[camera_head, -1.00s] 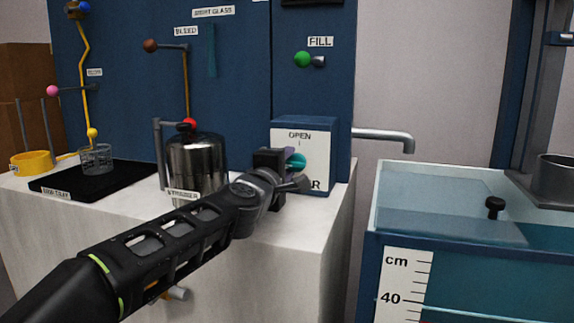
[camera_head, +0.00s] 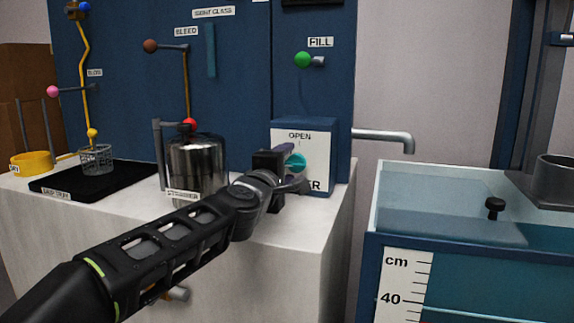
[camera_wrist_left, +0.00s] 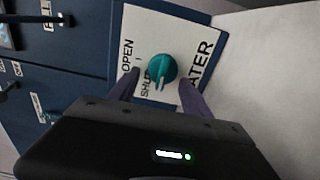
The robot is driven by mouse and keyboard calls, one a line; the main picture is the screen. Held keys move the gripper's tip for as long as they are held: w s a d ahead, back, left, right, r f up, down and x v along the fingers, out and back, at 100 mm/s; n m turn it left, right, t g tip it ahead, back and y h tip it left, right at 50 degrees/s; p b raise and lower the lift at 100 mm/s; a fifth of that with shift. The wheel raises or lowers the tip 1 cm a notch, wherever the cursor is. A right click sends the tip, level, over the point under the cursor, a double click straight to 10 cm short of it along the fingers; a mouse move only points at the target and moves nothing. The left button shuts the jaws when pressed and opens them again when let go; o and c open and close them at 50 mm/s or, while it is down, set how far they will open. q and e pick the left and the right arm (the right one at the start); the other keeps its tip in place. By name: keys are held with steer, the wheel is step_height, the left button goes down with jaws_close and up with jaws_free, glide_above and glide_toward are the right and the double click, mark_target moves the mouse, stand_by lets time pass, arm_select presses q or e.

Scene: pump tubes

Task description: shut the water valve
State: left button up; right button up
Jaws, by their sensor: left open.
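The water valve is a round teal knob (camera_head: 298,162) on a white panel (camera_head: 320,165) of a blue box. In the left wrist view the knob (camera_wrist_left: 160,69) has a pale mark that points down in the picture, near the partly hidden word SHUT. OPEN shows further up and left. My left gripper (camera_head: 293,168) is at the front of the panel, open, with its fingers on either side of the knob. In the wrist view the left gripper (camera_wrist_left: 158,80) leaves the knob visible between the fingertips; contact cannot be told. My right gripper is not in view.
A metal pot (camera_head: 197,165) stands left of the valve box. A spout (camera_head: 385,136) projects right towards a water tank (camera_head: 375,250). A green FILL knob (camera_head: 303,60) is above.

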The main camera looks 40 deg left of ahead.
arm_select(q)
steer(key=p+v, duration=0.1)
steer(key=v, duration=0.5)
steer(key=shift+s+d+r+p, duration=0.1)
steer(key=shift+s+r+p, duration=0.05)
steer(key=shift+p, duration=0.15)
steer(key=shift+s+d, duration=0.2)
steer(key=shift+s, duration=0.25)
steer(key=shift+f, duration=0.2)
